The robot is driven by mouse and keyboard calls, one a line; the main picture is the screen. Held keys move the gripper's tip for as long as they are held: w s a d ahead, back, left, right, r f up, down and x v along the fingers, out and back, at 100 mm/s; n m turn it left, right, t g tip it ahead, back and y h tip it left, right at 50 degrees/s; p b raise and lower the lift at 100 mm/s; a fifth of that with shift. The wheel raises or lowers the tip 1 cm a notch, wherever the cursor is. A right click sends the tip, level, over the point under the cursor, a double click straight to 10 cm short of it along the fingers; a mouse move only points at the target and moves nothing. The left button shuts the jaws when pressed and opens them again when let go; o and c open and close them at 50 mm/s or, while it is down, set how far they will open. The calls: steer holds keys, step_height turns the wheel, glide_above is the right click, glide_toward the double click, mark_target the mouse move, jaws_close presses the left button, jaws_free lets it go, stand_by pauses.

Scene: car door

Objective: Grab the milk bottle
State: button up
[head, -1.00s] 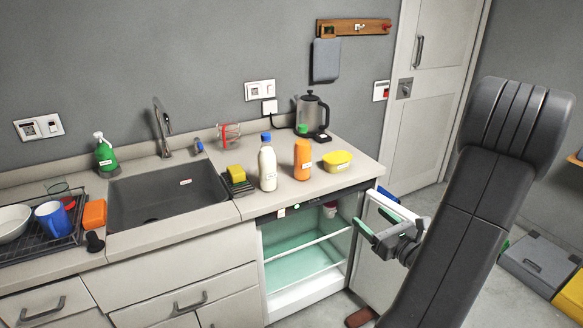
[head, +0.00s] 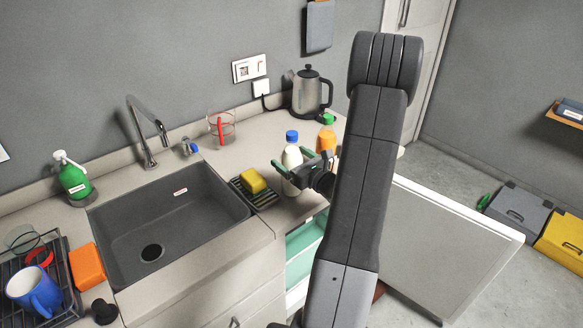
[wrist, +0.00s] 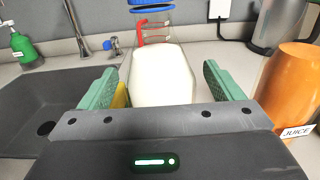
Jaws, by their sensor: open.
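The white milk bottle (head: 291,158) with a blue cap stands upright on the counter, right of the sink. In the wrist view the milk bottle (wrist: 165,75) lies straight ahead, between the two green fingers. My gripper (head: 300,167) is open at the bottle, one finger on each side of it. It also shows in the wrist view (wrist: 172,88) with a gap beside the right finger. I cannot tell whether the left finger touches the bottle. The bottle's lower part is hidden by the gripper.
An orange juice bottle (head: 326,138) stands close on the right. A yellow sponge (head: 253,181) on a black rack lies left of the milk. Behind are a red-handled glass jug (head: 221,127) and a kettle (head: 309,93). The fridge door (head: 450,240) stands open below.

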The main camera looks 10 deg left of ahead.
steer(key=shift+x, duration=1.15)
steer(key=c, duration=1.3)
steer(key=shift+c, duration=1)
steer(key=shift+r, duration=0.1)
steer(key=shift+r, duration=0.15)
